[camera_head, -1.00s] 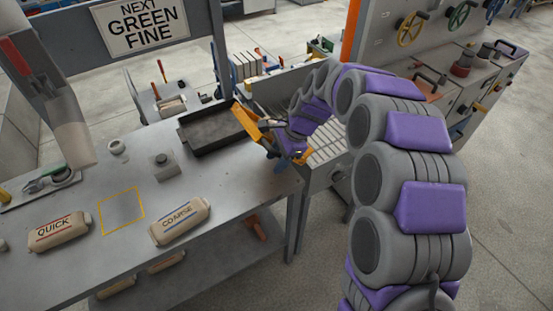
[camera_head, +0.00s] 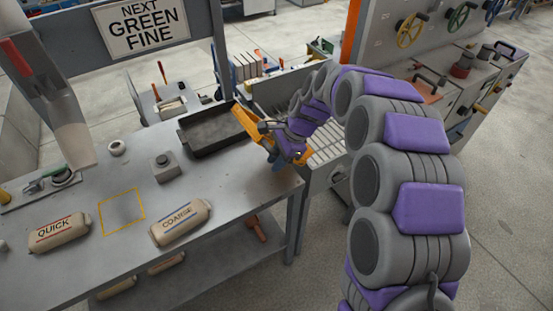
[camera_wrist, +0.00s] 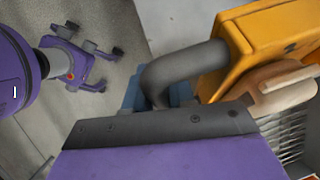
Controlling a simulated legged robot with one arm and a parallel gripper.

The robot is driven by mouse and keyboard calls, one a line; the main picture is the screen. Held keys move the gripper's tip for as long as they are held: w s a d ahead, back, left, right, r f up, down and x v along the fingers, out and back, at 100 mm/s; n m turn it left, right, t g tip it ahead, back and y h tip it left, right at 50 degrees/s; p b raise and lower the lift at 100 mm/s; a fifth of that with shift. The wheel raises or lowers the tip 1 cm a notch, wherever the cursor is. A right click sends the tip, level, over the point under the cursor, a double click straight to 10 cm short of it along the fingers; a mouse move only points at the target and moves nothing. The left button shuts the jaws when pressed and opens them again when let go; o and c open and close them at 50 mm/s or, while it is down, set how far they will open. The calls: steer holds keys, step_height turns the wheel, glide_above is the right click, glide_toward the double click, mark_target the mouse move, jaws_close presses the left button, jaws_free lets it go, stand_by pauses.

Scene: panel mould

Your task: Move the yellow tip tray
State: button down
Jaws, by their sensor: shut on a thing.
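The yellow tip tray (camera_head: 246,121) is at the right end of the bench, beside the dark shallow pan (camera_head: 190,143), and looks tilted. My gripper (camera_head: 270,143), at the end of the purple and grey arm, is right at the tray's near side. In the wrist view the tray (camera_wrist: 262,42) fills the upper right, with a thick dark curved handle (camera_wrist: 185,70) coming off it. My gripper (camera_wrist: 160,95) is shut on the tray at this handle; its blue fingers are partly hidden behind the dark plate. The tray's inside is not clearly visible.
On the bench (camera_head: 85,205) lie a QUICK bag (camera_head: 58,232), a COARSE bag (camera_head: 180,222) and a small button box (camera_head: 165,167). A yellow outlined square (camera_head: 122,212) is empty. A ribbed surface (camera_head: 325,150) and a valve cabinet (camera_head: 440,60) stand right.

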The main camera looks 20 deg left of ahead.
steer(key=shift+a, duration=0.1)
steer(key=s+a+f+t+h+p, duration=0.1)
steer(key=f, duration=0.2)
steer(key=s+a+f+t+h+p, duration=0.1)
steer(key=s+f+t+p, duration=0.1)
steer(key=f, duration=0.2)
steer(key=s+a+f+t+h+p, duration=0.1)
steer(key=f+h, duration=0.1)
steer(key=f, duration=0.1)
steer(key=shift+s+a+f+n+t+p, duration=0.2)
steer(key=shift+a+n+t+p, duration=0.1)
steer(key=shift+t, duration=0.1)
steer(key=shift+s+a+f+t+h+b, duration=0.15)
steer(key=shift+f+t+b, duration=0.1)
steer(key=shift+f+b, duration=0.25)
steer(key=shift+w+a+f+t+h+b, duration=0.15)
steer(key=shift+f+t+b, duration=0.15)
steer(key=shift+f, duration=0.3)
steer(key=shift+s+f+t+h+b, duration=0.15)
steer(key=shift+f+t+h+b, duration=0.35)
steer(key=shift+f+b, duration=0.8)
steer(key=shift+r, duration=0.1)
